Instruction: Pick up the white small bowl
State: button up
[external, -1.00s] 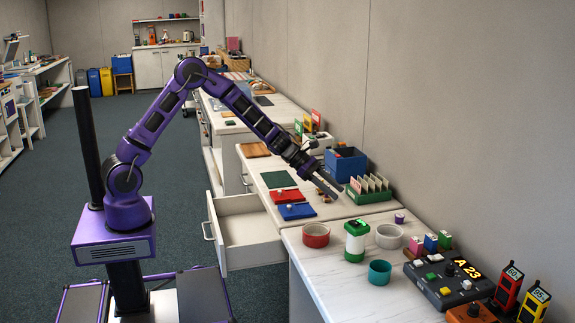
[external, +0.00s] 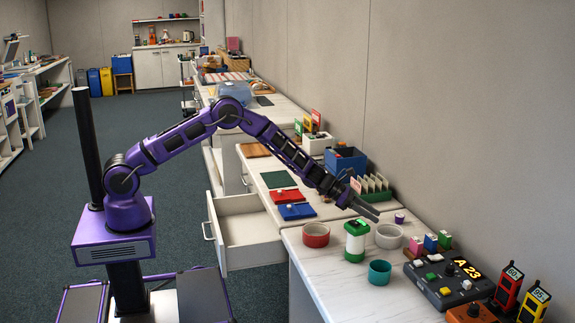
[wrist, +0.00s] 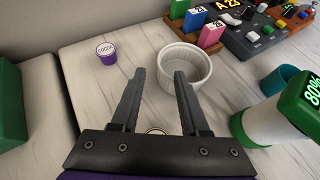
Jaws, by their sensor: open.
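The white small bowl (external: 389,236) stands upright on the pale counter, to the right of the green-and-white canister (external: 356,241). In the wrist view the bowl (wrist: 203,68) is round with a ribbed outside and looks empty. My gripper (external: 377,217) is just above and behind the bowl in the external view. In the wrist view my gripper (wrist: 158,72) is open with nothing between its fingers. Its right fingertip overlaps the bowl's left edge in the picture. I cannot tell whether they touch.
A purple cocoa cup (wrist: 106,50) stands left of the bowl. The canister also shows in the wrist view (wrist: 272,122) at right. A red bowl (external: 316,236) and a teal cup (external: 380,272) stand nearby. Coloured blocks and a control box (external: 448,282) are to the right.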

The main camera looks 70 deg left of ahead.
jog(key=shift+x, duration=3)
grip_shut()
jog(key=shift+s+f, duration=0.1)
